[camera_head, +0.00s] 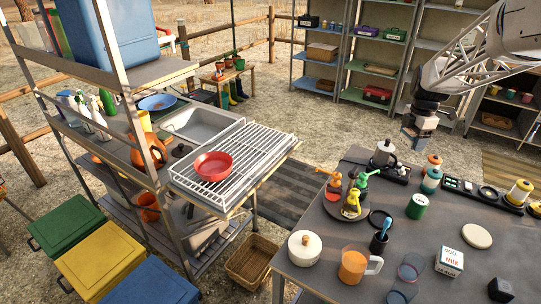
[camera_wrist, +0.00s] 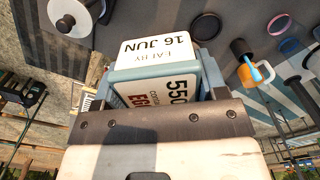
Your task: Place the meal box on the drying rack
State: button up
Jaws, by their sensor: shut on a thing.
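The meal box (camera_wrist: 152,57) is a pale box with a blue-grey edge, printed "EAT BY 16 JUN" and "550". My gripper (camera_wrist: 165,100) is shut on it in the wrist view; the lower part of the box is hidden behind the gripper. In the head view my gripper (camera_head: 417,128) is at the right, raised behind the dark table, with the small box (camera_head: 414,140) beneath it. The drying rack (camera_head: 258,150) is a white wire rack beside the sink at centre left, well apart from my gripper. A red bowl (camera_head: 213,166) sits on its front left part.
The rack's back and right parts are bare. A metal shelf post (camera_head: 130,90) stands left of the rack.

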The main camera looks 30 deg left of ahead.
jog(key=s+a+n, duration=0.2)
jog(key=s+a, duration=0.1)
jog(key=a, duration=1.1)
jog(key=s+a+n, duration=0.3)
jog(key=a, duration=1)
jog(key=s+a+n, duration=0.2)
jog(key=s+a, duration=0.1)
jog(key=a, duration=1.1)
jog(key=s+a+f+n, duration=0.1)
jog(key=s+a+n, duration=0.2)
jog(key=s+a, duration=0.6)
notch_tip(320, 180, down, 5)
jog(key=w+a, duration=0.2)
jog(key=shift+f, duration=0.15)
jog(key=shift+f, duration=0.1)
send_over(248, 159)
jog(key=shift+f, duration=2.45)
jog(key=shift+f, duration=2.5)
